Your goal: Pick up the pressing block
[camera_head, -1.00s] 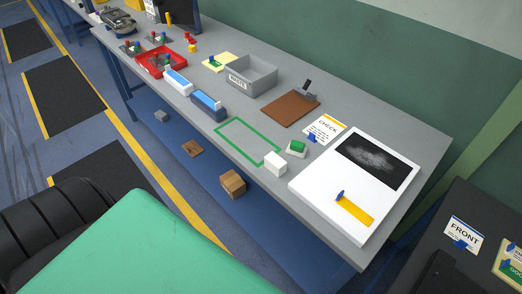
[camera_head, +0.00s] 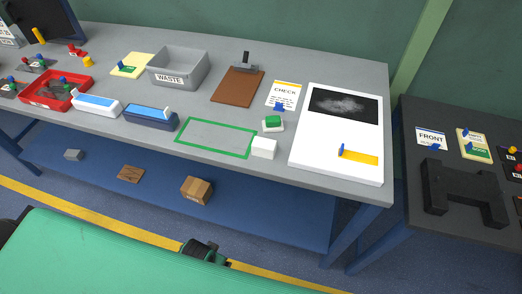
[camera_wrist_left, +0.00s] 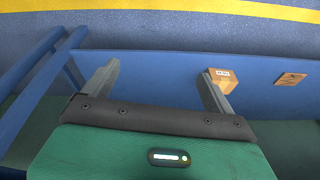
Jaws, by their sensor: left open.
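A small plain white block (camera_head: 263,147) stands on the grey table at the right front corner of a green rectangle outline (camera_head: 214,138). A green-topped white block (camera_head: 272,122) sits just behind it. I cannot tell for sure which is the pressing block; the white one looks likeliest. My left gripper (camera_wrist_left: 160,72) is open and empty in the left wrist view, its two fingers spread over the blue lower shelf. In the head view its dark end shows low at the front, well short of the blocks. My right gripper is not in view.
A white board with a black panel (camera_head: 312,158) lies right of the blocks. A CHECK card (camera_head: 284,95), brown clipboard (camera_head: 236,86), grey WASTE bin (camera_head: 180,72) and red tray (camera_head: 52,104) also stand on the table. A cardboard box (camera_head: 195,190) is on the lower shelf.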

